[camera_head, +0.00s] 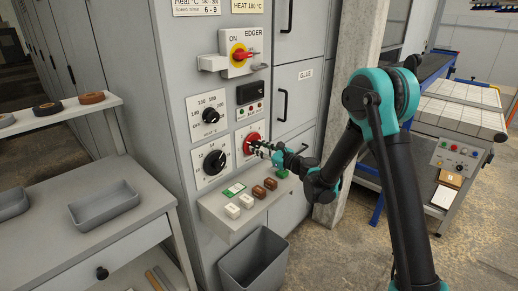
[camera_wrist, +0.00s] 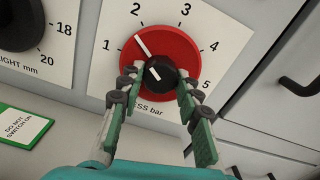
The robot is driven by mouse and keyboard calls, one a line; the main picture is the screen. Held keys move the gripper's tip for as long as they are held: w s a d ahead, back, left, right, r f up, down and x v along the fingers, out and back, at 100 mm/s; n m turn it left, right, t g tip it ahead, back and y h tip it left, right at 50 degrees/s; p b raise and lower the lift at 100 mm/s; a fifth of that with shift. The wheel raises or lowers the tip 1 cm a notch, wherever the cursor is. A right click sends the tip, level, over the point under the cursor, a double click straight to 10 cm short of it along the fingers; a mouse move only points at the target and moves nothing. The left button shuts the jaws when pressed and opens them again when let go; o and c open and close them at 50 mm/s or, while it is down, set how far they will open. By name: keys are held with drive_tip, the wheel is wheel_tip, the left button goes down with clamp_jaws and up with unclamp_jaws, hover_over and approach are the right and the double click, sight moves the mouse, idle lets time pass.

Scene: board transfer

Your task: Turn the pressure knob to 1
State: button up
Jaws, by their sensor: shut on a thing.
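The pressure knob (camera_head: 250,137) is a red disc with a black centre on the machine's front panel. In the wrist view the pressure knob (camera_wrist: 177,45) sits on a white plate marked 1 to 5, with "SS bar" readable below. A white line on the red disc points up and left, between 1 and 2, closer to 2. My gripper (camera_head: 261,148) is at the knob from the right. In the wrist view my gripper (camera_wrist: 160,84) has one finger on each side of the knob and is shut on it. The fingers hide part of the lower rim.
A black dial (camera_head: 214,161) is left of the knob, and another dial (camera_head: 210,115) is above that. A red-and-yellow switch (camera_head: 240,54) is higher up.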

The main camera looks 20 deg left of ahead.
drive_tip(key=n, duration=0.6)
drive_tip(key=shift+n, duration=0.4)
idle(0.4)
drive_tip(key=o, duration=1.2)
drive_tip(key=shift+c, duration=0.2)
drive_tip(key=shift+d, duration=0.1)
drive_tip(key=v, duration=1.2)
